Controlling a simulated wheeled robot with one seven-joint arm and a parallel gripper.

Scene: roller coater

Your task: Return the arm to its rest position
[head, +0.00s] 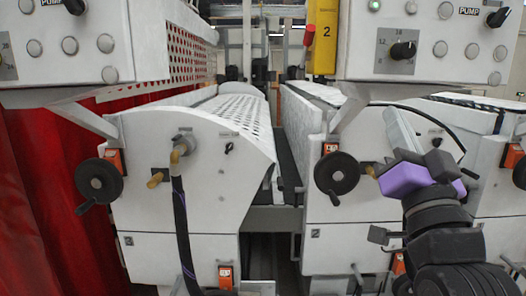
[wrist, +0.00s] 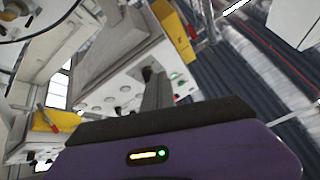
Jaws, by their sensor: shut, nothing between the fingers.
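My gripper (head: 396,122) is at the right in the head view, in front of the right roller coater unit (head: 322,205). Its purple body and pale fingers point up and away, toward the underside of the right control panel (head: 432,42). In the wrist view the fingers (wrist: 152,74) are together, with nothing seen between them, and the panel with its green light shows behind them. I cannot tell the exact gap between the fingertips and the panel.
Black handwheels (head: 337,173) stick out from the machine fronts. A left coater unit (head: 185,210) with a dark hose (head: 180,225) stands across a narrow gap. A red curtain (head: 45,200) hangs at the left. A yellow box (head: 323,38) hangs beside the right panel.

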